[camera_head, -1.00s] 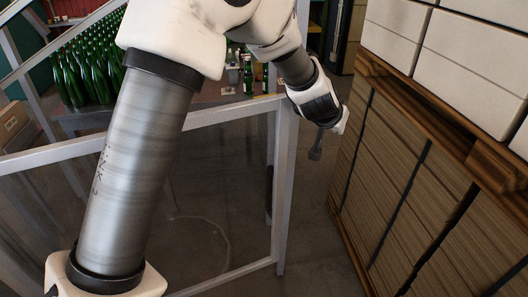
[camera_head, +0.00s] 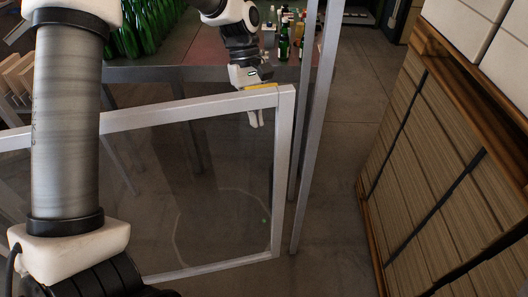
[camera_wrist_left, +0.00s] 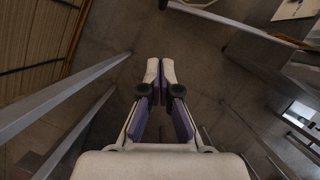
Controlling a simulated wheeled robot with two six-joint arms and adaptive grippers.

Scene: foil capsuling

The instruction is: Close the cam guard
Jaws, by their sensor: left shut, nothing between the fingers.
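The cam guard appears to be the clear panel in a pale metal frame (camera_head: 283,170) in the head view, its free upright standing just left of a fixed-looking metal post (camera_head: 312,130). A narrow gap shows between them. My left gripper (camera_head: 255,117) points down at the panel's top rail near its right corner, with its fingertips seen below the rail, apparently through the clear pane. A yellow piece (camera_head: 261,86) shows at the rail beside it. In the left wrist view the gripper (camera_wrist_left: 160,68) is shut and empty, with metal bars to its left. My right gripper is out of view.
A table (camera_head: 190,72) with several green bottles (camera_head: 140,30) stands behind the panel. Small bottles (camera_head: 284,40) stand at its right end. A pallet stack of cardboard (camera_head: 440,170) with pale boxes is at the right. The floor between post and stack is clear.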

